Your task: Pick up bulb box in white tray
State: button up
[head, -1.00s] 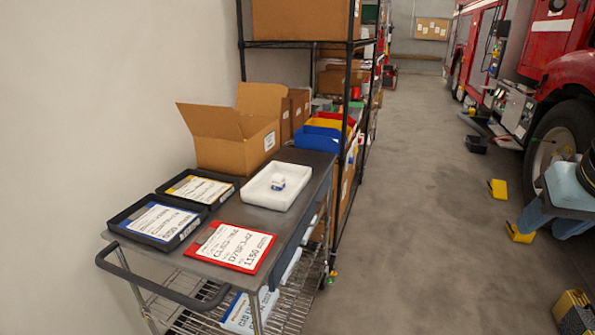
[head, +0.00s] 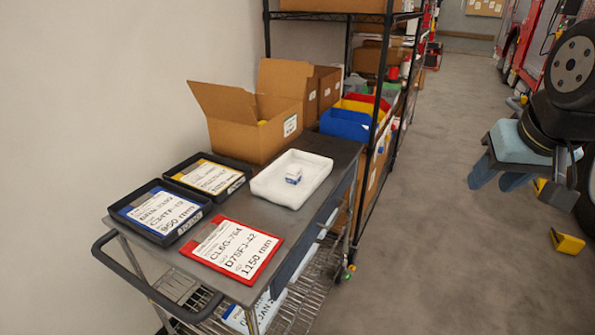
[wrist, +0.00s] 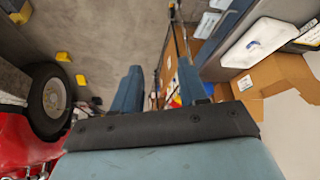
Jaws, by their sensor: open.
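My gripper (head: 496,182) is at the right of the head view, well to the right of the cart and apart from the tray. Its two blue fingers (wrist: 160,85) are spread in the wrist view, with nothing between them.
A red-framed card (head: 232,250) and two black trays with labels (head: 160,212) lie on the cart (head: 218,210). An open cardboard box (head: 240,130) and blue bin (head: 345,124) stand behind. A black shelf rack rises beyond. Yellow chocks (head: 566,242) lie on the otherwise clear aisle floor.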

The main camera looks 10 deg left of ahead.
jog(key=shift+o, duration=0.9)
jog(key=shift+d, duration=0.1)
jog(key=o, duration=0.3)
jog(key=w+t, duration=0.1)
jog(key=w, duration=0.4)
jog(key=w+n+t+h, duration=0.1)
jog(key=w, duration=0.4)
jog(key=w+n+t, duration=0.1)
jog(key=w, duration=0.4)
jog(key=shift+w+d, duration=0.1)
jog(key=shift+w, duration=0.15)
jog(key=shift+o, duration=0.2)
jog(key=w+a+n+t, duration=0.2)
jog(key=w, duration=0.4)
jog(key=n+g+y, duration=0.5)
jog(key=n+y, duration=0.4)
jog(key=y, duration=0.4)
send_near(298, 169)
jog(key=shift+g, duration=0.3)
jog(key=x, duration=0.4)
jog(key=shift+w+a+r, duration=0.1)
jog(key=shift+w+r, duration=0.05)
jog(key=shift+r, duration=0.1)
jog(key=shift+y, duration=0.3)
jog(key=shift+f+x, duration=0.15)
jog(key=shift+x, duration=1.15)
jog(key=shift+f+x, duration=0.2)
jog(key=shift+x, duration=1.15)
